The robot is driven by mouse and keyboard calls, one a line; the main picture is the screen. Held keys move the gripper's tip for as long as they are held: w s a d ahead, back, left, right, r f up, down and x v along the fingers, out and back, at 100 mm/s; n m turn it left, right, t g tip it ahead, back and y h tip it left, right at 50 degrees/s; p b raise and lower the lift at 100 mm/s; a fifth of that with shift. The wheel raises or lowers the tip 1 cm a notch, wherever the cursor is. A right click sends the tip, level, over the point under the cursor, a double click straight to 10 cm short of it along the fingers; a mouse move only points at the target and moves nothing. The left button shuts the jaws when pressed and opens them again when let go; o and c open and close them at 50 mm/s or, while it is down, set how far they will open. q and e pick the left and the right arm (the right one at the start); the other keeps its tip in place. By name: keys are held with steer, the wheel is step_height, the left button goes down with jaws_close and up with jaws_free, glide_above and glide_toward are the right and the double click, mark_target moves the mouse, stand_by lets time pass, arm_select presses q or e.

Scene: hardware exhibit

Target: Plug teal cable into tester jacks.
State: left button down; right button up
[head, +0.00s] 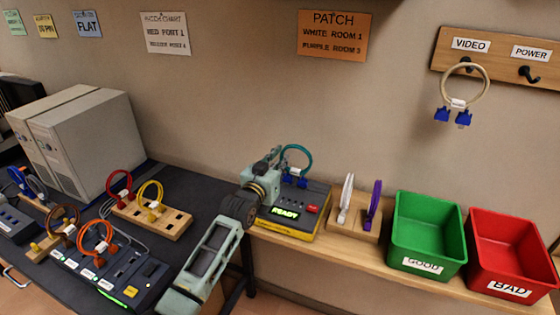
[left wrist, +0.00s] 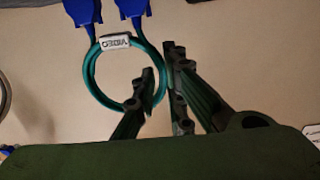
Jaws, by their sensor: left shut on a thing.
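The teal cable (head: 307,153) is a loop with two blue plugs (head: 302,182) hanging below it, at the back of the tester. The tester (head: 299,198) is a dark and yellow box with a lit READY display. My left gripper (head: 276,158) is at the loop's left side, above the tester, shut on the cable. In the left wrist view the teal loop (left wrist: 90,77) has a white tag, and its lower right side is between the fingers (left wrist: 153,82). The jacks are hidden, and I cannot tell whether the plugs touch the tester. My right gripper is not in view.
A wooden holder (head: 343,223) with a white and a purple cable stands right of the tester. Green (head: 428,240) and red (head: 512,250) bins follow. A cream cable (head: 485,82) hangs on a wall hook. Left are a cable rack (head: 170,221) and grey computers (head: 95,145).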

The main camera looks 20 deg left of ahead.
arm_select(q)
steer(key=c, duration=1.7)
jaws_free()
steer(key=shift+c, duration=0.2)
steer(key=o, duration=0.7)
steer(key=shift+c, duration=0.2)
steer(key=shift+s, duration=0.1)
steer(key=shift+s+a+r+p, duration=0.1)
steer(key=shift+s+r+p, duration=0.1)
steer(key=shift+s+p, duration=0.95)
steer(key=shift+s+a+p, duration=0.15)
steer(key=shift+s+p, duration=1.6)
steer(key=shift+s, duration=0.75)
